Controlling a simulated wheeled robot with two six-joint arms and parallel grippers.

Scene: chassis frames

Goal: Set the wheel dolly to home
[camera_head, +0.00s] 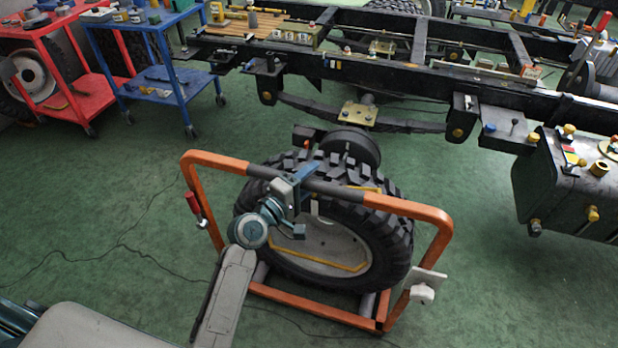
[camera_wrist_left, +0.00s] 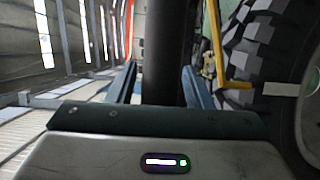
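The wheel dolly (camera_head: 432,212) is an orange tubular frame with a dark grip sleeve along its top bar. It stands upright on the green floor in the middle of the head view. A large black-treaded wheel (camera_head: 385,245) with a grey rim sits in it. My left gripper (camera_head: 296,188) is at the left part of the dark sleeve, with its fingers on both sides of it. In the left wrist view the dark bar (camera_wrist_left: 163,45) runs between the two blue fingers and looks held. My right gripper is not in view.
A truck chassis frame (camera_head: 415,78) crosses behind the dolly, with a hub (camera_head: 350,146) just beyond the wheel. A black tank (camera_head: 565,190) hangs at right. Red (camera_head: 92,97) and blue (camera_head: 183,92) carts stand at back left. Open floor, crossed by thin cables, lies left; more lies right.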

